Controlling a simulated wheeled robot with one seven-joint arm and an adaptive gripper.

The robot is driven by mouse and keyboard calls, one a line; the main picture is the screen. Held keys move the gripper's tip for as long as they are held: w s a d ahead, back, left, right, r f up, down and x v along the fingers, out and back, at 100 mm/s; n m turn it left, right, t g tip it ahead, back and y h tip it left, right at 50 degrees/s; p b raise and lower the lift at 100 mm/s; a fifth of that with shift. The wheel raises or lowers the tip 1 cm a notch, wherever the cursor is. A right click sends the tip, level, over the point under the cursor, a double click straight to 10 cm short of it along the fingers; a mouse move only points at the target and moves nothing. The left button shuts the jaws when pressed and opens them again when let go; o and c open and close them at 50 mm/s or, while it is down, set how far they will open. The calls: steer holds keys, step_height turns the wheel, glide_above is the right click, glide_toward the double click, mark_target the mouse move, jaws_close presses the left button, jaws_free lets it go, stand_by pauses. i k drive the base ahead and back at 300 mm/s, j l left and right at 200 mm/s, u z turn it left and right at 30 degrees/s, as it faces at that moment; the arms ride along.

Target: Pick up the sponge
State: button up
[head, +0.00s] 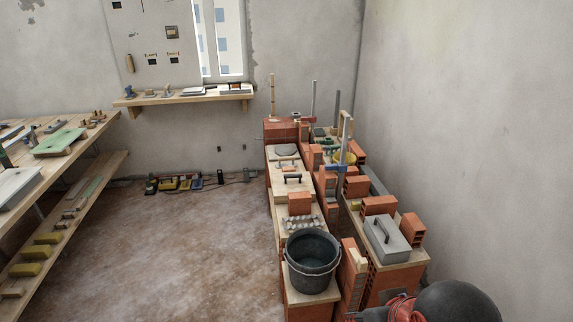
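No object is clear enough to name as the sponge with certainty. Several yellow blocks, sponge-like in shape, lie on the lower wooden shelf at the left; one yellow block (36,253) lies between two others.
A black bucket (312,262) stands on the near end of a brick-and-board row. A grey case (386,240) with a handle lies to its right. A workbench (75,137) is at the left, a wall shelf (185,97) at the back.

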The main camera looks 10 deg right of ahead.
mark_target(288, 170)
steer(key=i+l, duration=0.15)
steer(key=i, duration=0.35)
steer(key=i+l, duration=0.15)
steer(key=i, duration=0.3)
steer(key=j+u, duration=0.05)
